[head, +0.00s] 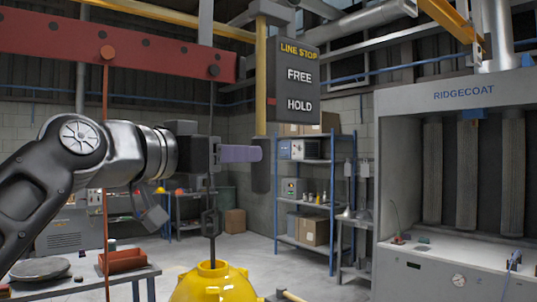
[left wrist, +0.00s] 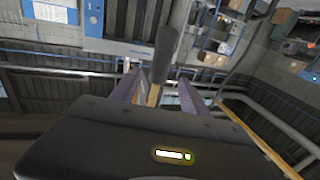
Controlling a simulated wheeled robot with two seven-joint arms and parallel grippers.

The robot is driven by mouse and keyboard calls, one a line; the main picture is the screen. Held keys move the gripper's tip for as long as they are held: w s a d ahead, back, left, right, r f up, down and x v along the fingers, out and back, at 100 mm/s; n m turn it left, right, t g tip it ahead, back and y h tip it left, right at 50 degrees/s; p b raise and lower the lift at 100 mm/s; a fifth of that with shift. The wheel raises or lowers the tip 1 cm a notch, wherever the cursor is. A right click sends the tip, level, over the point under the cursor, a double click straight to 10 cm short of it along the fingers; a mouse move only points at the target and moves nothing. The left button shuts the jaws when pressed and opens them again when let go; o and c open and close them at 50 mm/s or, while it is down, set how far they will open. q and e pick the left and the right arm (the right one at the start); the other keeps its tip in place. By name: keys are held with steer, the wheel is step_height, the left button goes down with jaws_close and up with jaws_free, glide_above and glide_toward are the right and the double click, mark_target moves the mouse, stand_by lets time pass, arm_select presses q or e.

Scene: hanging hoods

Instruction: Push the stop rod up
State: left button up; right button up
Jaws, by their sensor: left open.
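The stop rod (head: 260,80) is a yellow upright rod in the head view, with a dark grey grip (head: 261,181) at its lower end. It hangs beside the dark LINE STOP sign (head: 300,88), which reads FREE above and HOLD below. In the left wrist view the dark grip (left wrist: 166,55) shows between the spread fingers (left wrist: 160,92). Contact cannot be told. My right gripper is not in view.
A red beam (head: 130,45) crosses the upper left. A blue shelf (head: 312,200) stands behind, and a grey RIDGECOAT booth (head: 450,97) is at right.

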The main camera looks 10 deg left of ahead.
arm_select(q)
steer(key=p, duration=0.6)
glide_above(258, 194)
steer(key=w, duration=0.1)
steer(key=shift+a+r, duration=0.1)
steer(key=shift+r, duration=0.1)
steer(key=shift+w+d+f, duration=0.2)
steer(key=shift+w, duration=0.2)
jaws_close()
stand_by(0.8)
